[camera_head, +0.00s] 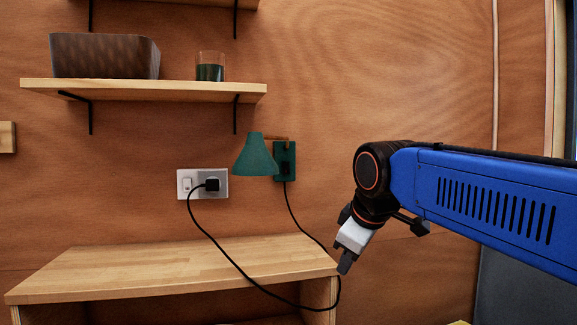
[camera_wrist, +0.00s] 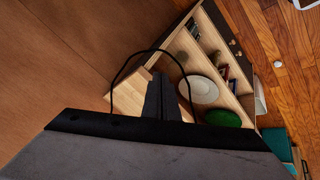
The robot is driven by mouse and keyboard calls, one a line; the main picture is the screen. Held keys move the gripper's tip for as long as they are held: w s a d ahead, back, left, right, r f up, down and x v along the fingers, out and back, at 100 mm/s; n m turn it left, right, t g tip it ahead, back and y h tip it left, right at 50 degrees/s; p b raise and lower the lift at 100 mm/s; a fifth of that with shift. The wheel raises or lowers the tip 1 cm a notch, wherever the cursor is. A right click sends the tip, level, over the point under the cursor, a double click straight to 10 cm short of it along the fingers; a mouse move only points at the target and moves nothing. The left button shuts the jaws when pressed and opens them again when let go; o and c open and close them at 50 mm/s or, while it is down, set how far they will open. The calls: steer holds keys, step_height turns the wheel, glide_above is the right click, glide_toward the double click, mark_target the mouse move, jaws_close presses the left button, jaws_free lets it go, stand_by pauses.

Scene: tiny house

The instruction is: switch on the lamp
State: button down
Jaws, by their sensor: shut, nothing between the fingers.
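The lamp (camera_head: 255,157) is a green wall lamp with a cone shade and a dark green wall plate (camera_head: 285,162). I cannot see any glow from it. My gripper (camera_head: 345,262) is shut and empty, pointing down at the right end of the desk, right of and below the lamp. In the wrist view its fingers (camera_wrist: 160,98) are together.
A wall shelf (camera_head: 150,89) above the lamp holds a brown basket (camera_head: 105,56) and a glass (camera_head: 210,66). The cord (camera_wrist: 128,60) passes close to my fingers in the wrist view. Plates and a green bowl (camera_wrist: 222,118) sit in shelving below. The desk top is clear.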

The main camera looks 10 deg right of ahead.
steer(key=w+a+r+n+t, duration=0.1)
steer(key=w+r+n, duration=0.2)
steer(key=w+r, duration=0.2)
steer(key=w+a+r+n+t, duration=0.1)
steer(key=w+r, duration=0.5)
steer(key=r, duration=0.6)
steer(key=w+a+r+n, duration=0.3)
steer(key=w+r+n, duration=0.3)
steer(key=r, duration=0.3)
steer(key=shift+w+a+t, duration=0.15)
steer(key=shift+w+t, duration=0.05)
steer(key=shift+t, duration=0.2)
glide_toward(286, 173)
step_height(286, 173, down, 3)
steer(key=shift+w+f, duration=0.2)
steer(key=shift+w, duration=0.85)
steer(key=shift+w+f, duration=0.2)
steer(key=shift+w, duration=0.85)
